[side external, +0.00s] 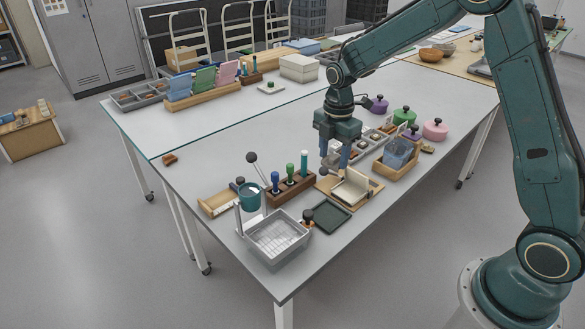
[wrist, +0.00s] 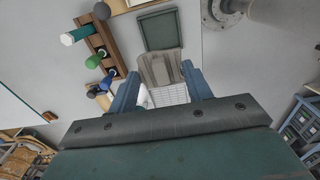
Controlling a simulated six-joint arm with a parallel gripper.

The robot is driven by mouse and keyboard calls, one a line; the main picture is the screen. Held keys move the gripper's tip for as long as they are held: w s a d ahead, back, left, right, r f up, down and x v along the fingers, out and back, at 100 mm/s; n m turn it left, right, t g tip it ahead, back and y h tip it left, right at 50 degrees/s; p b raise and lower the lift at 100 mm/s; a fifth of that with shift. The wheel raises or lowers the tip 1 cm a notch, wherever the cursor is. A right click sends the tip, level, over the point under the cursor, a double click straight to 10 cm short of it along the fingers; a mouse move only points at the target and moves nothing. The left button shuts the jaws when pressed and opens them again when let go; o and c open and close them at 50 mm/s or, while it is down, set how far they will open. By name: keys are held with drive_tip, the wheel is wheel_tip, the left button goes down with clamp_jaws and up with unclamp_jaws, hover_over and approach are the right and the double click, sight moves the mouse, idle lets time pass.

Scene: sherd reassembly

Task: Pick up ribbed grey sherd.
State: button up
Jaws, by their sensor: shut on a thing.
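The ribbed grey sherd (wrist: 160,67) sits between the two blue fingertips of my gripper (wrist: 162,72) in the wrist view, with its ribs visible. My gripper is shut on it. In the side view my gripper (side external: 334,161) points down and holds the sherd above the work table, just behind a wooden tray with cream pieces (side external: 352,188). The sherd is small there and partly covered by the fingers.
A wooden rack of coloured-handled tools (side external: 290,191) stands left of my gripper. A dark green tray (side external: 331,216) and a grey wire-bottomed basin (side external: 277,237) lie toward the front. A wooden box with a blue container (side external: 398,155) stands to the right. The table's left part is mostly clear.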

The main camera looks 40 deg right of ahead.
drive_tip(key=shift+r, duration=0.9)
drive_tip(key=shift+a, duration=0.15)
drive_tip(key=w+a+r, duration=0.2)
drive_tip(key=a+r, duration=0.1)
drive_tip(key=a, duration=0.6)
wheel_tip(320, 180, up, 2)
hover_over(275, 236)
drive_tip(key=shift+m, duration=0.4)
wheel_tip(275, 236, down, 20)
drive_tip(key=shift+r, duration=0.1)
idle(0.5)
